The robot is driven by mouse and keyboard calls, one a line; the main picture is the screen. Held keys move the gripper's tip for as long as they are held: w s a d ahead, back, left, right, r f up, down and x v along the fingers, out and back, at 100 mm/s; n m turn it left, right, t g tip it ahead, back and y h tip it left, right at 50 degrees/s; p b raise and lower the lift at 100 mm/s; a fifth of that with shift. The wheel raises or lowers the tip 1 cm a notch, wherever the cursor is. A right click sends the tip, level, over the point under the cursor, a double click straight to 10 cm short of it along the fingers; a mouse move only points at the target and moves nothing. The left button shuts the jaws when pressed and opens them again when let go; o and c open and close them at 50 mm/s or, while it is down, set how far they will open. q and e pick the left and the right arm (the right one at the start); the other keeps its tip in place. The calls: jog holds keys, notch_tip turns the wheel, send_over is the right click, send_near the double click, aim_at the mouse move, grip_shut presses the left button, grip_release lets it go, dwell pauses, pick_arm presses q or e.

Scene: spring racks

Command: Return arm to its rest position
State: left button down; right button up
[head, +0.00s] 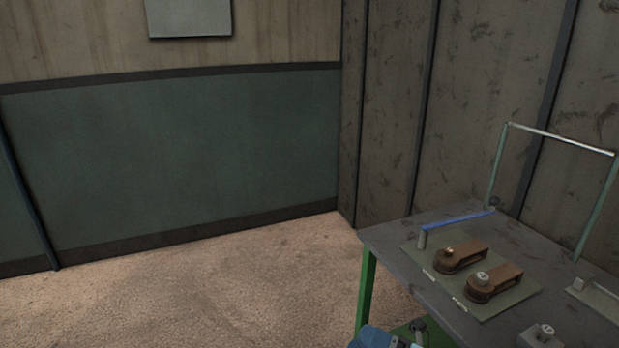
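Neither of my grippers can be made out in the head view. A short grey post (422,239) stands at the plate's far left corner, by one end of a thin blue bar (457,220).
The grey table (385,238) has green legs (366,290) and a raised frame (560,138) at its back. A grey block with a knob (541,335) sits near the bottom edge. A blue item (371,338), cut off, is unclear. The floor (200,300) at left is clear.

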jog(key=s+d+f+m+t+h, duration=0.1)
jog(key=s+d+f+m+h, duration=0.3)
jog(key=f+m, duration=0.5)
jog(key=s+d+f+m+h, duration=0.2)
jog(key=s+f+m+h, duration=0.45)
jog(key=m, duration=0.45)
jog(key=s+d+f+m+t+h, duration=0.1)
jog(key=s+d+f+m+h, duration=0.2)
jog(key=s+f+m+h, duration=0.45)
pick_arm(q)
notch_tip(320, 180, up, 12)
jog(key=a+p, duration=0.1)
jog(key=p, duration=1.3)
jog(key=shift+s, duration=0.3)
pick_arm(e)
notch_tip(320, 180, up, 11)
jog(key=w+d+m+y, duration=0.1)
jog(key=m, duration=0.1)
jog(key=shift+w+r+m+y, duration=0.2)
jog(key=shift+m+y, duration=0.15)
jog(key=shift+y, duration=0.05)
pick_arm(q)
jog(key=shift+r, duration=0.3)
pick_arm(e)
jog(key=shift+d, duration=0.1)
